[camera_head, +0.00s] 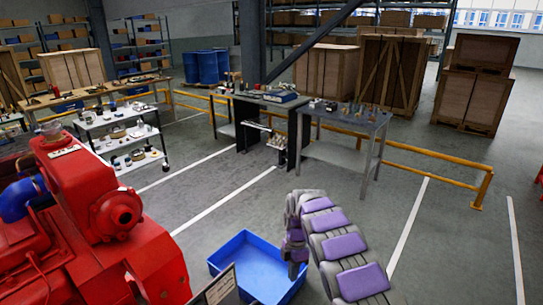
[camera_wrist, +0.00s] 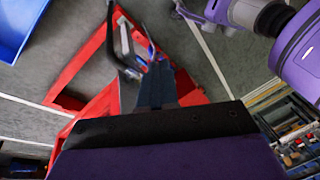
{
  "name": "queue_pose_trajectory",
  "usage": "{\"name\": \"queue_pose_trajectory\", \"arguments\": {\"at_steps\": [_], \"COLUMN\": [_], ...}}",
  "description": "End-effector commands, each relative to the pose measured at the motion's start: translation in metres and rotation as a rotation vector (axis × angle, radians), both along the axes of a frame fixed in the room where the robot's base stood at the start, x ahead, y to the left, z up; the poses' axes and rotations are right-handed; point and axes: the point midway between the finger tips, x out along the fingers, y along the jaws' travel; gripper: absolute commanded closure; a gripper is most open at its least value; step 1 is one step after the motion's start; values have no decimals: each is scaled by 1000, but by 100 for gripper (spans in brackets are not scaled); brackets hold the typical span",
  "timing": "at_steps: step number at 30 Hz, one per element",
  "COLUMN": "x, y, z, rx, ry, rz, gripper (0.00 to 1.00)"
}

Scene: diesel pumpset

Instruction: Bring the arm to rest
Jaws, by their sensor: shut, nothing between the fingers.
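My arm (camera_head: 338,245), grey with purple pads, rises from the bottom of the head view and bends over and down on its left side. Its far end hangs close to a blue bin on the floor, and I cannot make out the fingers there. In the wrist view my gripper (camera_wrist: 152,88) shows as a dark narrow jaw beyond a black and purple body. It is shut and holds nothing. Purple and grey parts of my own body fill the upper right of that view.
The blue bin (camera_head: 258,268) stands left of my arm, its corner also in the wrist view (camera_wrist: 18,28). A red pumpset (camera_head: 105,215) fills the lower left. Workbenches (camera_head: 345,118), a white cart (camera_head: 120,135) and a yellow rail (camera_head: 430,155) stand behind. Floor at right is clear.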

Motion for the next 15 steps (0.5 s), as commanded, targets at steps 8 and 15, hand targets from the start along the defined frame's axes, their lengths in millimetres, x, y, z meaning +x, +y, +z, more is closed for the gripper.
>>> {"name": "queue_pose_trajectory", "arguments": {"at_steps": [8,15], "x": [-33,-76], "y": [-39,-76], "z": [71,127], "rx": [-184,-284], "ry": [-19,-40], "rz": [-334,-631], "gripper": [100,100]}}
